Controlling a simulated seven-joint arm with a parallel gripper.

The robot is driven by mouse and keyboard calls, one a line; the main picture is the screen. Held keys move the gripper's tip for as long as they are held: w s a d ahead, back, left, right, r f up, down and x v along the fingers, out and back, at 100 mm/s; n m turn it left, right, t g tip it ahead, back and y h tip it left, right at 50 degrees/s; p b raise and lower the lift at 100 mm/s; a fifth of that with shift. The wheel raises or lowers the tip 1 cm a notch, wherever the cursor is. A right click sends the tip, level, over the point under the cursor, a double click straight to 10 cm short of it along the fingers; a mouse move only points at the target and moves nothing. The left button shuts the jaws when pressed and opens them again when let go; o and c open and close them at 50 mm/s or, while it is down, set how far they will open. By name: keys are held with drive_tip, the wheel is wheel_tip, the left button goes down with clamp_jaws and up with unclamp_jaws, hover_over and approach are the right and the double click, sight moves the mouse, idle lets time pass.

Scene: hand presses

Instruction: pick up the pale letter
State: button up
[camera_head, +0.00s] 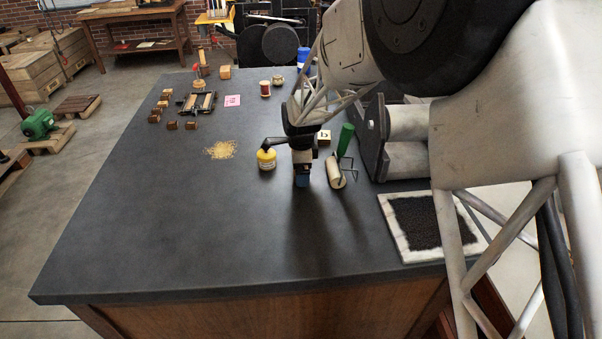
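A pale block with a dark letter on its face (324,137) sits on the dark tabletop, just right of and behind my gripper. Its left edge is close to my arm in the picture. My gripper (302,176) points down over the table, between a yellow-labelled jar and a pale roller. A small blue patch shows at its lower end; I cannot tell if it is part of the fingers or a separate thing. The fingers are too small and dark to show whether they are open or shut.
The jar (266,158) stands left of my gripper, the roller (335,171) right of it. A green cylinder (345,138) stands behind the roller. An ink slab (417,222) lies front right. Small brown blocks (172,125) lie far left. The front-left tabletop (170,235) is clear.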

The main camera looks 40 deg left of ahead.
drive_tip(key=c, duration=1)
drive_tip(key=shift+r, duration=0.1)
drive_tip(key=shift+r, duration=0.7)
wheel_tip(320, 180, up, 2)
drive_tip(key=shift+r, duration=0.1)
drive_tip(key=s+d, duration=0.3)
drive_tip(key=d, duration=0.1)
drive_tip(key=s+d+r, duration=0.1)
drive_tip(key=s+d, duration=0.2)
drive_tip(key=d, duration=0.1)
drive_tip(key=s+d, duration=0.4)
drive_tip(key=shift+d+r, duration=0.15)
drive_tip(key=shift+d, duration=0.05)
